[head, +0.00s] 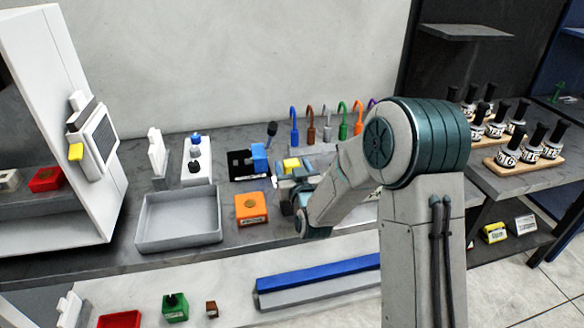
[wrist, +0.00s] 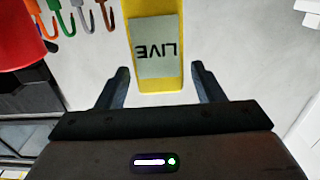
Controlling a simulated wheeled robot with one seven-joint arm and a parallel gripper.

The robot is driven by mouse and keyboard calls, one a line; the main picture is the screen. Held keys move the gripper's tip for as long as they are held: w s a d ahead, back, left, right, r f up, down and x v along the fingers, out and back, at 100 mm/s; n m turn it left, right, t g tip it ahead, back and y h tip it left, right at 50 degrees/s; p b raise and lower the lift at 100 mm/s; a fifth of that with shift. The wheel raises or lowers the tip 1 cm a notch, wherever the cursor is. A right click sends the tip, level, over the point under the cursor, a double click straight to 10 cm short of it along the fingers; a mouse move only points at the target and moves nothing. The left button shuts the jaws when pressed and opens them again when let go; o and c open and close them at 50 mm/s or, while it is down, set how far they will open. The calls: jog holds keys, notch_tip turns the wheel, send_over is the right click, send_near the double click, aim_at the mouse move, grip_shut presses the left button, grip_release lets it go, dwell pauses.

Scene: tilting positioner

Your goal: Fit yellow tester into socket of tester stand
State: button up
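A yellow block with a grey label reading LIVE (wrist: 158,50), likely the yellow tester, shows upside down in the wrist view. Its near end lies between my fingertips, with a gap on each side. In the head view a yellow top (head: 291,164) shows just beyond my gripper (head: 284,182), partly hidden by it. My gripper is open in the wrist view (wrist: 160,88), with both fingers apart from the yellow block. I cannot tell for sure which thing is the tester stand, and no socket shows clearly.
A black fixture with a blue block (head: 258,157) stands left of my gripper. Nearby are an orange box (head: 250,208), a grey tray (head: 178,240) and a white panel with knobs (head: 197,170). Coloured hooks (head: 327,125) stand behind. Bottles on wooden racks (head: 505,155) are at right.

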jog(key=shift+r, duration=0.1)
jog(key=shift+s, duration=0.15)
jog(key=b+v, duration=0.6)
jog(key=v, duration=0.5)
jog(key=shift+s, duration=0.3)
jog(key=shift+d+r, duration=0.1)
jog(key=shift+d, duration=0.05)
